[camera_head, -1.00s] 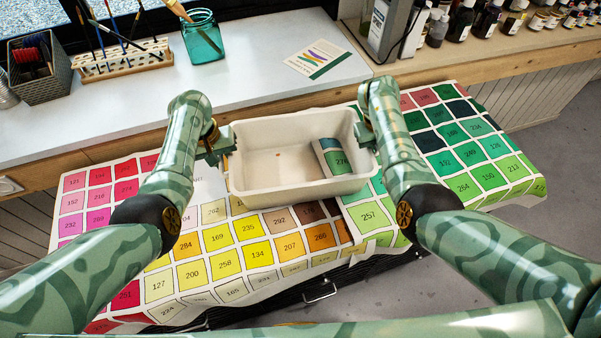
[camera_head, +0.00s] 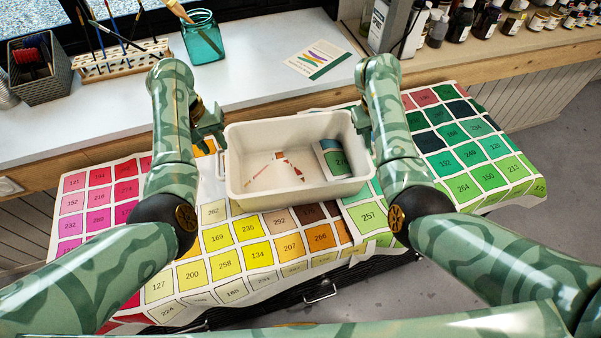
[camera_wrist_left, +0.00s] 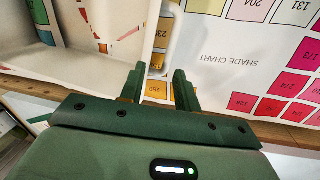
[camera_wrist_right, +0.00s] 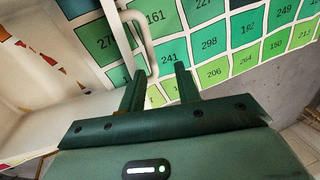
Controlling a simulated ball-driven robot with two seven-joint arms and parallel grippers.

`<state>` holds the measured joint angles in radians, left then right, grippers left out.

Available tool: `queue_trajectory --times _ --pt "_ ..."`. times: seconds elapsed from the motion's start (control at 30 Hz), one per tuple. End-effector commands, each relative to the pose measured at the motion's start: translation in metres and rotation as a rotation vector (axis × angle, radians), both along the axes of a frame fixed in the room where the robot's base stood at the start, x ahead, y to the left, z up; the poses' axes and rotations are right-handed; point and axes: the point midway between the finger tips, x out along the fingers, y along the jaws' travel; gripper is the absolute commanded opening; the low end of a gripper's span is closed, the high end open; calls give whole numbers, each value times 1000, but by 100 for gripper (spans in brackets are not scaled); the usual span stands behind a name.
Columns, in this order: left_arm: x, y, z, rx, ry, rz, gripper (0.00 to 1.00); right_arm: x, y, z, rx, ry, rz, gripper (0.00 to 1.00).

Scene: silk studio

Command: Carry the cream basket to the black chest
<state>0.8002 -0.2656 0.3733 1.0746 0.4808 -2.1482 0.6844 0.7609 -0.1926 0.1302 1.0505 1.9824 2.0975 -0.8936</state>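The cream basket (camera_head: 262,196) is upright on the colour-chart cloth at the centre, with a dark-green and pale cylinder (camera_head: 335,160) lying inside. My left gripper (camera_head: 213,122) is just off its left side, and the left wrist view shows its fingers (camera_wrist_left: 158,78) apart with the basket's handle (camera_wrist_left: 168,38) beyond the tips. My right gripper (camera_head: 363,122) is at the right end; its fingers (camera_wrist_right: 160,76) are apart, with the other handle (camera_wrist_right: 146,42) just beyond them. The black chest (camera_head: 345,284), with a metal pull, shows below the cloth's front edge and is mostly covered.
The colour-chart cloth (camera_head: 218,240) drapes over the surface under the basket. Behind is a white worktop (camera_head: 250,82) with a teal jar (camera_head: 203,40), a brush rack (camera_head: 122,62), a dark wire bin (camera_head: 40,70) and a leaflet (camera_head: 317,58). Bottles stand at the back right.

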Motion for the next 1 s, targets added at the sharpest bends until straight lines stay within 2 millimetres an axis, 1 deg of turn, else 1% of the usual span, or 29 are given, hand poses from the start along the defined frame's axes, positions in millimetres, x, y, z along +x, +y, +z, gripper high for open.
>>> queue_trajectory --times 0.03,0.2,0.33,0.5,1.0 --pt "0 0 0 0 0 0 32 0 3 12 2 -5 -1 33" --pt "0 1 0 2 0 0 32 -1 10 45 1 -2 -2 33" --pt "0 1 -1 2 1 1 32 -1 13 59 1 0 -1 33" --pt "0 1 -1 3 1 1 32 -2 14 64 2 1 -1 33" --pt "0 1 -1 3 1 1 32 -2 13 63 1 2 -2 33"
